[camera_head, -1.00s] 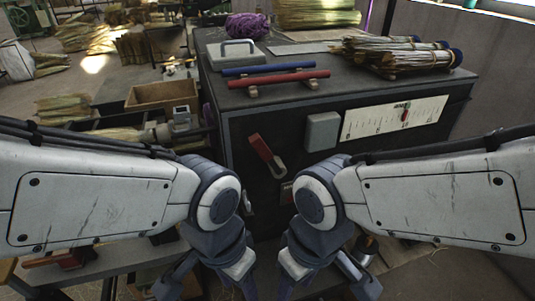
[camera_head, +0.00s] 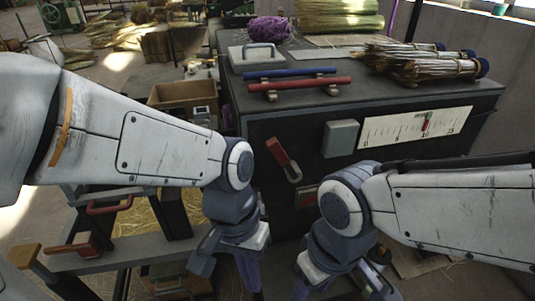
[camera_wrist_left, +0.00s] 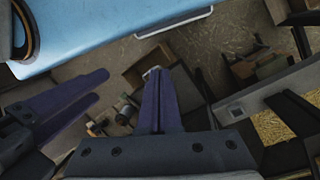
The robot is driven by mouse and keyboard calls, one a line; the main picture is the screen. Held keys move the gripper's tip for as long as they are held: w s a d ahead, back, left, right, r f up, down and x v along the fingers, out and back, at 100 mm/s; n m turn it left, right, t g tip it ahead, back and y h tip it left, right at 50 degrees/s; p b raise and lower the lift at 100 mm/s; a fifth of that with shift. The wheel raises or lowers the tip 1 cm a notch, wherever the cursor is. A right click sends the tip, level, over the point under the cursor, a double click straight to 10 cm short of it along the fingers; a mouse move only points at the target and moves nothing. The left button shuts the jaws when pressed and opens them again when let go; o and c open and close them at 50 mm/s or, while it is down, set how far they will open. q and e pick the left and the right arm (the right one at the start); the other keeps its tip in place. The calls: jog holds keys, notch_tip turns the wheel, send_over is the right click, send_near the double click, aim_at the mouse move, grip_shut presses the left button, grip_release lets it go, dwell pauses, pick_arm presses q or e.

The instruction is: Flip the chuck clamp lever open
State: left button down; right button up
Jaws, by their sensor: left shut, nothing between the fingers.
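A red-handled lever (camera_head: 283,157) with a pale metal end is on the dark front face of the cabinet, tilted. Two more red handles show at the lower left: an upper red handle (camera_head: 110,204) and a lower red clamp-like handle (camera_head: 72,246) on a grey bench. I cannot tell for certain which is the chuck clamp lever. My left gripper (camera_head: 248,280) points down in front of the cabinet, below the red-handled lever and apart from it. In the left wrist view its fingers (camera_wrist_left: 160,100) are together and empty. My right gripper (camera_head: 312,283) is beside it; its jaws are unclear.
The dark cabinet (camera_head: 290,215) fills the middle. Its top carries blue and red bars (camera_head: 300,84), purple twine (camera_head: 269,29) and straw bundles (camera_head: 425,65). A white scale (camera_head: 415,127) and grey box (camera_head: 340,139) are on its front. A wooden box (camera_head: 182,95) stands left.

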pick_arm(q)
jog(key=w+a+r+n+t+h+p, duration=0.2)
jog(key=w+a+n+h, duration=0.4)
jog(key=w+n, duration=0.5)
jog(key=w+a+r+n+t+h+p, duration=0.2)
jog(key=w+a+r+n+t+h, duration=0.2)
jog(key=n, duration=0.9)
jog(key=w+a+h, duration=0.2)
jog(key=w+a, duration=0.2)
jog(key=w, duration=0.2)
jog(key=shift+w+a+r+n+t, duration=0.15)
jog(key=shift+w+r+n+t, duration=0.15)
jog(key=shift+w+r+t, duration=0.1)
jog(key=p, duration=0.4)
send_near(284, 159)
notch_tip(284, 159, down, 2)
jog(key=w+d, duration=0.2)
jog(key=shift+w+d+f, duration=0.1)
jog(key=shift+w+d, duration=0.3)
jog(key=shift+d, duration=0.2)
